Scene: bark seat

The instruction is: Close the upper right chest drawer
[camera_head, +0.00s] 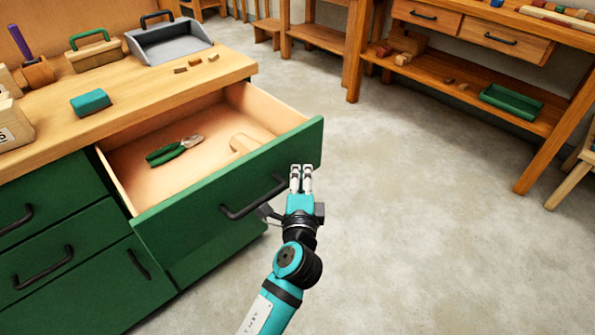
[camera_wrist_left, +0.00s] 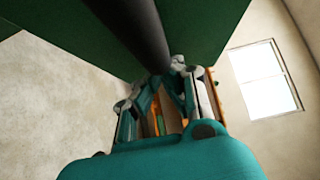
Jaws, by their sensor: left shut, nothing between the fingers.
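The upper right chest drawer (camera_head: 230,190) has a green front and stands pulled out, its light wooden inside showing. Pliers with green handles (camera_head: 174,150) and a wooden block (camera_head: 243,143) lie in it. A black bar handle (camera_head: 250,203) is on its front. My left gripper (camera_head: 301,168) is shut and empty, just in front of the right part of the drawer front. In the left wrist view its fingers (camera_wrist_left: 172,70) are close to a dark bar (camera_wrist_left: 137,28), seemingly the handle, against the green front (camera_wrist_left: 205,35). I cannot tell whether they touch. My right gripper is not in view.
Other green drawers at left and below look shut. The floor (camera_head: 420,200) right of the drawer is clear up to a wooden workbench (camera_head: 465,80).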

